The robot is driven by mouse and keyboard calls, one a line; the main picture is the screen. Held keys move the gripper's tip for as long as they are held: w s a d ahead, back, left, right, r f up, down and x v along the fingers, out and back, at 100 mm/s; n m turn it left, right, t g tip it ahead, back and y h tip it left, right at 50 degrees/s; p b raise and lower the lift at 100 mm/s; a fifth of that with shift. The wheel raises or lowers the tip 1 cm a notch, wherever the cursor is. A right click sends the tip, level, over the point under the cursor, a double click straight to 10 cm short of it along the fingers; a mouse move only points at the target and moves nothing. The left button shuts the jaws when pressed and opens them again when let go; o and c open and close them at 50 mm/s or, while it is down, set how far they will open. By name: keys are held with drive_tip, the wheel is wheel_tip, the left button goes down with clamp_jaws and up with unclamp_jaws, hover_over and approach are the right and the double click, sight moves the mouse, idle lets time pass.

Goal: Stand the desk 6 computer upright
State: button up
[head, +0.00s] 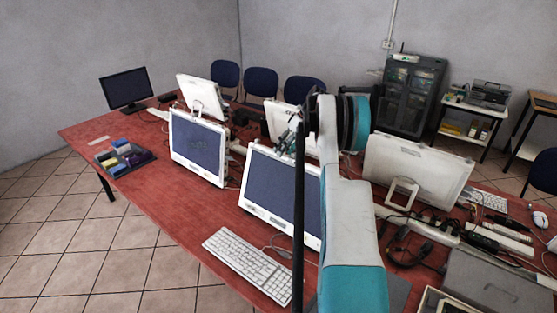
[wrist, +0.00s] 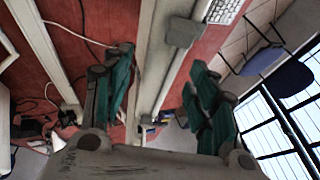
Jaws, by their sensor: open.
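Several white all-in-one computers stand on a long red table (head: 190,230); no label shows which is desk 6. Two face me: one left of centre (head: 197,148) and a nearer one (head: 268,185), partly hidden by my arm. Another computer (head: 415,168) shows its back and stand at the right, leaning somewhat. A smaller one (head: 200,96) at the back left also looks tilted. My gripper (head: 291,135) is partly hidden by my arm, above the table's middle. In the wrist view, its teal fingers (wrist: 161,85) are apart, with a pale bar (wrist: 151,50) visible between them.
A white keyboard (head: 248,264) lies at the table's front edge. A black monitor (head: 125,88) stands at the far left, near a tray of coloured items (head: 124,157). Cables and adapters (head: 410,240) clutter the right. Blue chairs (head: 262,82) line the back. The left floor is clear.

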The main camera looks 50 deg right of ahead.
sight(278, 158)
drive_tip(key=shift+x, duration=2.6)
clamp_jaws()
drive_tip(key=shift+a, duration=0.15)
